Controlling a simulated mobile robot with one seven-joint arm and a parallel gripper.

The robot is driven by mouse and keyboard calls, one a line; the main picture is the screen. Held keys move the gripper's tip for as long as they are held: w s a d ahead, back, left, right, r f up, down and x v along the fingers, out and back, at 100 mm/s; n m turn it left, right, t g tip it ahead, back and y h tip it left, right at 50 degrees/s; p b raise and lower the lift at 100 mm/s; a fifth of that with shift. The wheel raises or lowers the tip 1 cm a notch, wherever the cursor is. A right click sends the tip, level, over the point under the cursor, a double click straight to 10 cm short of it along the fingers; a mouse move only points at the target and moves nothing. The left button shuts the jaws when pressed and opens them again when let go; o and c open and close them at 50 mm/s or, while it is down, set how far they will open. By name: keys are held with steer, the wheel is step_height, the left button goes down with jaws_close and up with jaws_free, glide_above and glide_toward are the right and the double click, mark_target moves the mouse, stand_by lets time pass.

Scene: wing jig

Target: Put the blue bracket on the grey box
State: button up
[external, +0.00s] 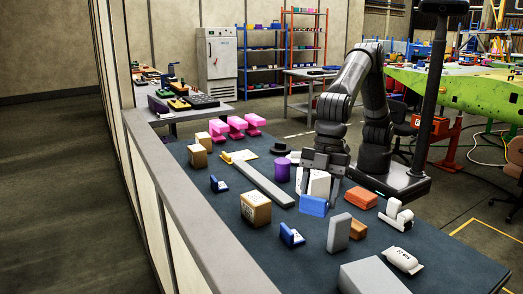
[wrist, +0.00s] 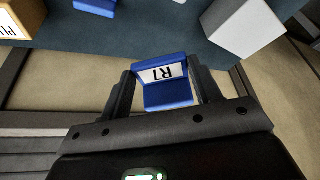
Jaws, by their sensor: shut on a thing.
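My gripper (external: 322,186) is shut on a blue bracket (external: 314,206) and holds it above the dark table top. In the wrist view the bracket (wrist: 166,92) sits between both fingers, with a white label reading R7 upside down. A large grey box (external: 374,279) is at the front edge of the external view, cut off by the frame, to the right of and nearer than my gripper. A smaller upright grey block (external: 339,233) stands between them. A grey block (wrist: 243,28) is at upper right in the wrist view; I cannot tell which one it is.
Other blue brackets (external: 291,235) (external: 219,184) lie on the table (external: 250,265). A long grey bar (external: 263,184) lies left of my gripper.

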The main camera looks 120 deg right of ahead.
steer(key=s+a+r+n, duration=0.2)
steer(key=s+a, duration=0.2)
glide_above(375, 264)
steer(key=d, duration=0.2)
steer(key=shift+n+y, duration=0.3)
steer(key=shift+y, duration=0.1)
steer(key=f, duration=0.4)
steer(key=s+f, duration=0.1)
steer(key=f, duration=0.1)
steer(key=shift+a+f, duration=0.1)
steer(key=shift+a, duration=0.15)
steer(key=shift+a+f, duration=0.3)
steer(key=shift+f, duration=1.85)
steer(key=shift+f, duration=0.2)
steer(key=o, duration=1)
